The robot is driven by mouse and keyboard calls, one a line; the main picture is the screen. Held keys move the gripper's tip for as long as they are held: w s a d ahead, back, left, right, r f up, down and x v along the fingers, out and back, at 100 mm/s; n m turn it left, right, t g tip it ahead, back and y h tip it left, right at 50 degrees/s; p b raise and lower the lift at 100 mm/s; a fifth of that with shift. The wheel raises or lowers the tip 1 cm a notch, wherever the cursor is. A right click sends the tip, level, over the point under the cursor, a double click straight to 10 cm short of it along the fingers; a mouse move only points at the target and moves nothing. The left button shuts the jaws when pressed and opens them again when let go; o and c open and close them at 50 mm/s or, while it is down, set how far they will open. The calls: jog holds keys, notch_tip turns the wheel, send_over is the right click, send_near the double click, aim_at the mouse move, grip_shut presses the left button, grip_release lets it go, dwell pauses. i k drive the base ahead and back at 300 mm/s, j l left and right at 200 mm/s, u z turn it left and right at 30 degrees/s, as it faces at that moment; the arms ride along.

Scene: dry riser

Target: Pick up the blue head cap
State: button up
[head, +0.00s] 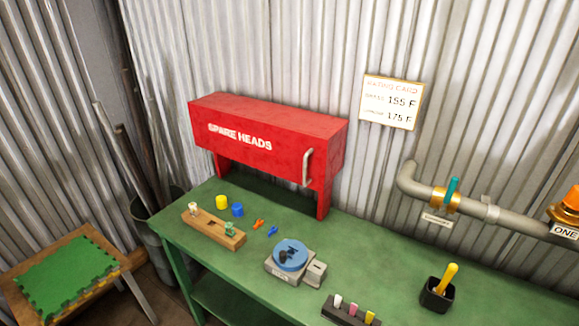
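A small blue cap (238,209) stands on the green bench top in the head view, in front of the red SPARE HEADS cabinet. A yellow cap (222,202) of similar size stands just to its left. A wooden block (213,229) holding small fittings lies in front of both caps. Nothing visibly covers the blue cap. A larger blue disc (291,254) with a dark shape on it sits on a grey device to the right. My gripper is not in view.
The red cabinet (265,135) overhangs the bench (390,283) behind the caps. Small orange (258,223) and blue (272,231) pieces lie to their right. Farther right are a rack (348,311), a black cup (437,294) and a wall pipe (490,210). A stool (66,276) stands left.

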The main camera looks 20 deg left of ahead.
aim_at(237, 207)
jog(key=l+z, duration=0.1)
jog(key=z, duration=0.35)
jog(key=k+l+z, duration=0.1)
jog(key=z, duration=0.35)
jog(key=j+u, duration=0.2)
jog(key=u, duration=0.2)
jog(key=j+u, duration=0.2)
jog(key=u, duration=0.2)
jog(key=j+u, duration=0.1)
jog(key=j, duration=0.35)
jog(key=i+j+u, duration=0.15)
jog(key=j, duration=0.3)
jog(key=j+u, duration=0.1)
jog(key=j, duration=0.4)
jog(key=i+j+u, duration=0.1)
jog(key=j, duration=0.3)
jog(key=i+j, duration=0.1)
jog(key=j, duration=0.25)
jog(key=i+j, duration=0.15)
jog(key=j, duration=0.2)
